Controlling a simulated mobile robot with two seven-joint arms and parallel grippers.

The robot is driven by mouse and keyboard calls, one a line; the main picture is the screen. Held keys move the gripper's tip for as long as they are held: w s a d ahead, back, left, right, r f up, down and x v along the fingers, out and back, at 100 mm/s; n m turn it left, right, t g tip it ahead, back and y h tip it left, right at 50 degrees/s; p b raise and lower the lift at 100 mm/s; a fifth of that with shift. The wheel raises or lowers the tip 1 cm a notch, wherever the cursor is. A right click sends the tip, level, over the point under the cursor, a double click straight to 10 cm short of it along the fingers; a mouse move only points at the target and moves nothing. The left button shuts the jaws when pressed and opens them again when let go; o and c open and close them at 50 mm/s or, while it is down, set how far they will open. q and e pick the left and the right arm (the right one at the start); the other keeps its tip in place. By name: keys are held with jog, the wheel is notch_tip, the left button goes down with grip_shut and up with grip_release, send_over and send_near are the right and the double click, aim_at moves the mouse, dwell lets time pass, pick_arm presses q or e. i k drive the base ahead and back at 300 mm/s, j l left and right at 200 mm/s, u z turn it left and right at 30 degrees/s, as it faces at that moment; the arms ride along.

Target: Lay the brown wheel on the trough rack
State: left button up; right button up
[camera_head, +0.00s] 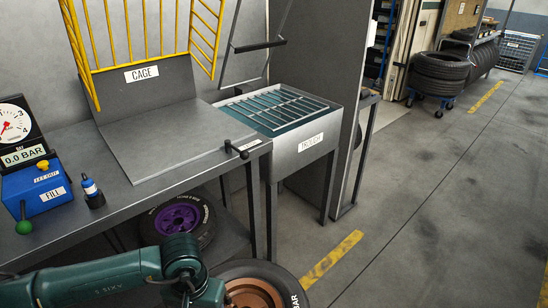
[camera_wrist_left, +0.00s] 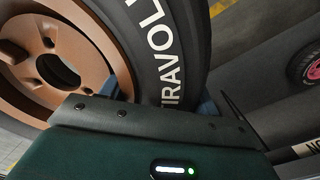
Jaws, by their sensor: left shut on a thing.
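The brown wheel (camera_head: 256,290), a black tyre on a brown rim, shows at the bottom edge in the head view, partly cut off. In the left wrist view the brown wheel (camera_wrist_left: 165,50) fills the left and middle, close against my gripper. My left gripper (camera_wrist_left: 208,106) is shut on the brown wheel at its tyre; the fingertips are mostly hidden. The trough rack (camera_head: 275,108), a grey frame with bars over a blue-green basin labelled TROUGH, stands beyond the wheel and bears nothing on its bars. My right gripper is in neither view.
A bench (camera_head: 95,208) with the yellow cage (camera_head: 145,35), gauge and blue fill box (camera_head: 38,188) stands left of the trough. A pink-rimmed wheel (camera_wrist_left: 312,68) shows in the wrist view. The floor (camera_head: 410,190) at right is clear.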

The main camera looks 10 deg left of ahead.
aim_at(276, 104)
jog(key=i+l+u, duration=0.2)
jog(key=i+l, duration=0.8)
jog(key=i+l+u, duration=0.2)
jog(key=i+l, duration=0.95)
